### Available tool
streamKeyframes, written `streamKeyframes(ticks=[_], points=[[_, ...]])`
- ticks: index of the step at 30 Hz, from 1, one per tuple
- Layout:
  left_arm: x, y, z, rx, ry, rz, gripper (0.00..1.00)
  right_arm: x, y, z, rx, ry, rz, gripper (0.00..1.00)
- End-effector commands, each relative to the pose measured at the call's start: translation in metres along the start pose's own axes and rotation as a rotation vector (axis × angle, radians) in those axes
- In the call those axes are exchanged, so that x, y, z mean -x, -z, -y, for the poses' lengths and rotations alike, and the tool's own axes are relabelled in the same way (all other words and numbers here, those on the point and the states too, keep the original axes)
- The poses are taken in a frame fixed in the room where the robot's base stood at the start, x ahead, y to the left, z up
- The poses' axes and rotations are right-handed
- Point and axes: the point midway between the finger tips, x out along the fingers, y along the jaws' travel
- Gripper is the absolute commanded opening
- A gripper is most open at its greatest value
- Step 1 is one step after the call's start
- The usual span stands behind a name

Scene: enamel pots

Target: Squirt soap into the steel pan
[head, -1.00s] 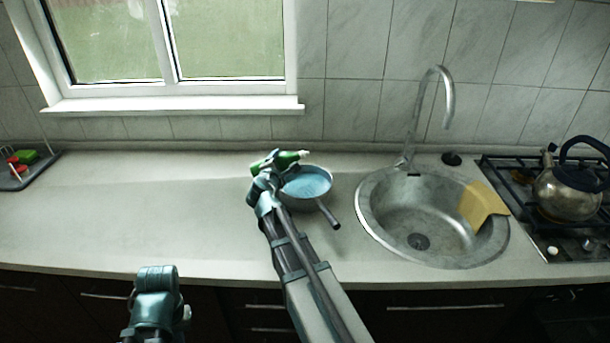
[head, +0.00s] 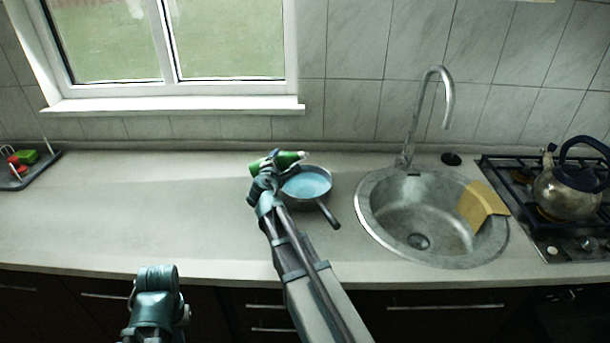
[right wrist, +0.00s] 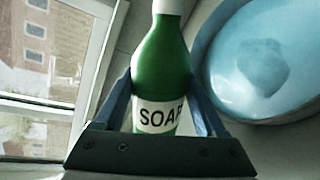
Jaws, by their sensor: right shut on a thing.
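The green soap bottle (head: 288,159) has a white tip and lies tilted nearly flat, its tip pointing right over the pan's back edge. My right gripper (head: 268,168) is shut on it. In the right wrist view the soap bottle (right wrist: 160,72) shows its "SOAP" label between the fingers of my right gripper (right wrist: 165,110). The steel pan (head: 322,201) stands on the counter with pale blue liquid in it and its handle toward the front right. The pan (right wrist: 245,60) also shows at right in the wrist view. My left gripper's fingers are not visible; only its arm shows at lower left.
A steel sink (head: 375,225) with a tap (head: 447,100) is right of the pan, a yellow cloth (head: 480,205) over its edge. A kettle (head: 567,190) stands on the hob. A dark tray (head: 42,170) with small items is far left.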

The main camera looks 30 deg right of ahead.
Motion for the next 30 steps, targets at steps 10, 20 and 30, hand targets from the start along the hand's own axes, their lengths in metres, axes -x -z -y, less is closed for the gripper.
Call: streamKeyframes(ticks=[10,20,30], points=[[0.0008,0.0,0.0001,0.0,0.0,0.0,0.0,0.0001,0.0004,-0.0007,-0.016,-0.001,-0.005,0.0],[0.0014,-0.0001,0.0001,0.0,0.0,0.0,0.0,0.0002,0.0009,-0.0011,-0.032,0.0,-0.01,0.0],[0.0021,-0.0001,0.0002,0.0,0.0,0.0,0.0,0.0004,0.0014,-0.0016,-0.05,0.0,-0.015,0.0]])
